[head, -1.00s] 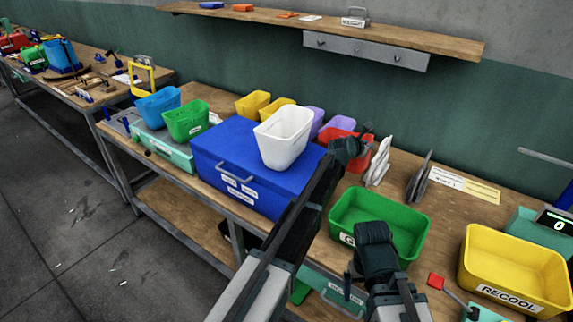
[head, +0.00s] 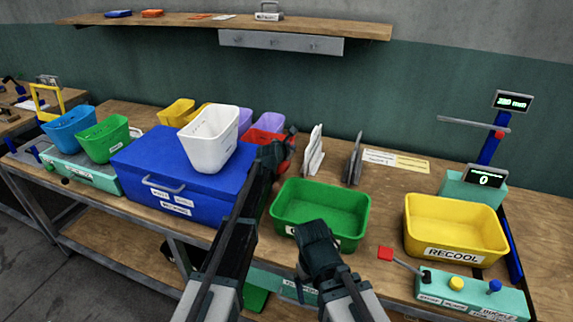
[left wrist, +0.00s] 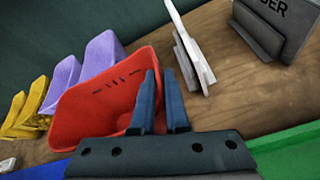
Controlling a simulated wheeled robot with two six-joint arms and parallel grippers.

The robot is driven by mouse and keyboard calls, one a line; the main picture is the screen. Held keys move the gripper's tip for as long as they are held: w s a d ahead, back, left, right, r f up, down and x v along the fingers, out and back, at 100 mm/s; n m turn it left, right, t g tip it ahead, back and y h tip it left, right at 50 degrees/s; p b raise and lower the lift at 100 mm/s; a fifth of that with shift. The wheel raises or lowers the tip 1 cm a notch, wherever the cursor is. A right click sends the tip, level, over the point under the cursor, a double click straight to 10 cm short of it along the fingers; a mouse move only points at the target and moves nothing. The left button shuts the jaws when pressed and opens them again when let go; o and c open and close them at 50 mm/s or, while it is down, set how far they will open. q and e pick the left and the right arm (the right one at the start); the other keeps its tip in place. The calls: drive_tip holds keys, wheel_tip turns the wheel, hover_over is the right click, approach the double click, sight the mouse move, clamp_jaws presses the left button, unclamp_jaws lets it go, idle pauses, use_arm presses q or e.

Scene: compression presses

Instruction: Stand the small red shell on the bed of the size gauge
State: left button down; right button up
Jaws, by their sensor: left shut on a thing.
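The small red shell (head: 266,134) is mostly hidden behind my left arm and the white shell in the head view. In the left wrist view the red shell (left wrist: 98,103) appears large and tilted, with its right side between my fingers. My left gripper (head: 284,150) is shut on it; its dark fingers (left wrist: 162,95) show in the wrist view. The size gauge (head: 487,150) stands at the far right, a blue post with a grey arm and a lit mm display; its bed is not clearly visible. My right gripper (head: 318,240) is low before the green bin; its fingers are unclear.
A white shell (head: 209,139) stands on the blue box (head: 180,205). The green bin (head: 322,190) and yellow RECOOL bin (head: 456,250) stand on the bench. Upright plates (head: 314,150) stand right of my left gripper. A button panel (head: 470,292) is in front.

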use_arm(q)
wheel_tip(320, 180, down, 4)
drive_tip(key=b, duration=0.3)
drive_tip(key=shift+f+b, duration=0.1)
drive_tip(key=shift+b, duration=0.2)
drive_tip(key=c, duration=1.3)
unclamp_jaws()
drive_tip(key=shift+f, duration=0.15)
drive_tip(key=shift+c, duration=0.2)
drive_tip(key=o, duration=0.4)
